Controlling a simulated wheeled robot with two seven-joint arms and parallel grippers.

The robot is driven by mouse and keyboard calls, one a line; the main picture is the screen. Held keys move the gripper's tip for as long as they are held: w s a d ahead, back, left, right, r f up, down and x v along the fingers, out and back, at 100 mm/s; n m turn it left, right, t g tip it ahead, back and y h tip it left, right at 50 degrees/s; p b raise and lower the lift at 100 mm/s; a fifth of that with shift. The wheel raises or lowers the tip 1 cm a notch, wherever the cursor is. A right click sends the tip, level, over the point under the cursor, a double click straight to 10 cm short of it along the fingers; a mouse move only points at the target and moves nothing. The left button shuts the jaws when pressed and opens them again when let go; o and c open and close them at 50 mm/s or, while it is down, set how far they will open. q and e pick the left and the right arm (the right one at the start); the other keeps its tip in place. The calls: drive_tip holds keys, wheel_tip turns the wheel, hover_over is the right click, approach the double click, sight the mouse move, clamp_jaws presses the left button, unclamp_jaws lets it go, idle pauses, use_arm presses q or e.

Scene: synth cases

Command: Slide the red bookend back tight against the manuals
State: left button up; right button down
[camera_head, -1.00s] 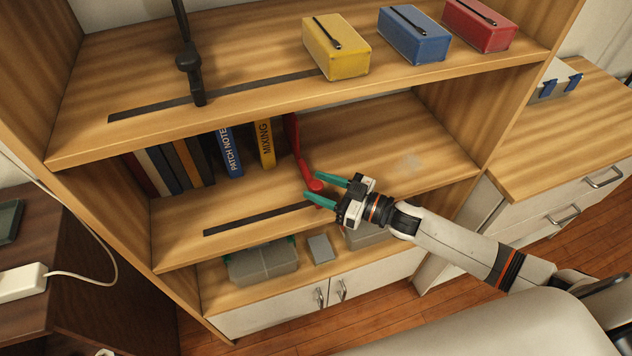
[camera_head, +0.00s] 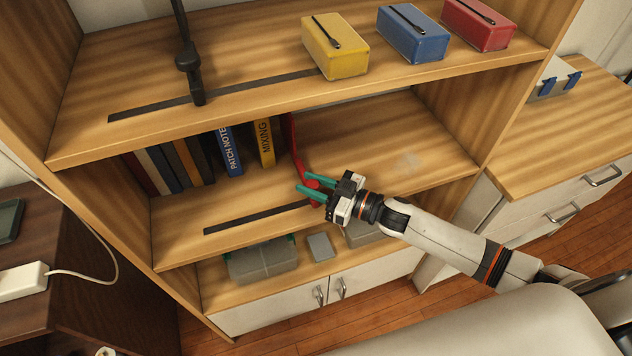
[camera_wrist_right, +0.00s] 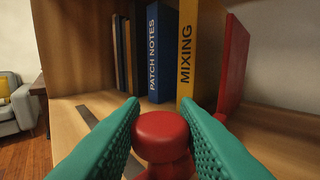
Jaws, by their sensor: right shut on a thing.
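The red bookend (camera_head: 289,138) stands upright on the middle shelf, right of the manuals. Its low arm runs forward to a round red knob, which shows in the wrist view (camera_wrist_right: 160,134) between the teal fingers. My right gripper (camera_head: 311,188) is shut on this knob. The yellow MIXING manual (camera_head: 265,143) is the nearest to the bookend plate, with a narrow gap between them in the head view. The blue PATCH NOTES manual (camera_head: 229,152) stands left of it, with a gap between. Several darker manuals (camera_head: 175,166) fill the left end. My left gripper is not in view.
A dark strip (camera_head: 255,218) runs along the front of the middle shelf (camera_head: 400,155), whose right part is clear. The upper shelf above holds yellow (camera_head: 336,50), blue and red boxes. Grey bins (camera_head: 262,262) sit on the shelf below.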

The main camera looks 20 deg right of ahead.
drive_tip(key=a, duration=0.4)
drive_tip(key=a+p, duration=0.1)
drive_tip(key=a, duration=0.8)
drive_tip(key=shift+s, duration=0.25)
drive_tip(key=c, duration=1.1)
unclamp_jaws()
drive_tip(key=shift+a, duration=0.1)
drive_tip(key=shift+c, duration=0.2)
drive_tip(key=b+v, duration=0.1)
drive_tip(key=v, duration=1.1)
